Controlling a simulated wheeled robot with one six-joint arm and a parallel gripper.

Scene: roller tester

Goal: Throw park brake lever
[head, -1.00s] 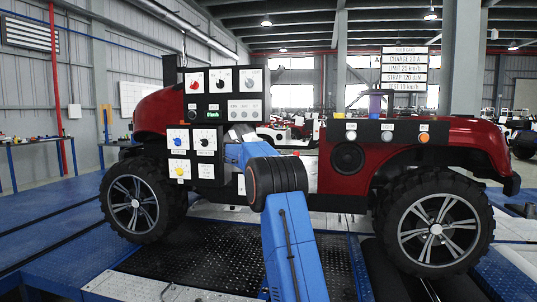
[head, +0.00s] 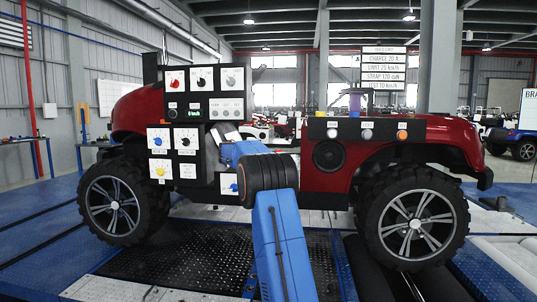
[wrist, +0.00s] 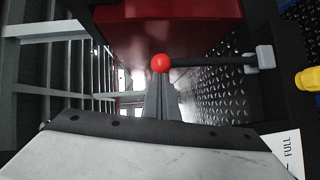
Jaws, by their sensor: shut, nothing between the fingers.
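The park brake lever shows in the wrist view as a red ball knob (wrist: 161,63) on a black rod (wrist: 208,62). The rod runs right to a grey block (wrist: 263,57). My gripper (wrist: 161,80) is shut and empty, with its dark fingertips just below the ball in the picture. I cannot tell whether they touch it. In the head view my arm hides the lever and the fingers. The black control panel (head: 198,128) of the red vehicle stands behind my arm, with dials, knobs and a green display.
A yellow knob (wrist: 308,79) and a white "FULL" label (wrist: 289,150) lie at the right of the wrist view. A second panel (head: 385,129) carries several buttons. The big wheels (head: 411,222) rest on the tester. A hold card board (head: 384,68) stands behind.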

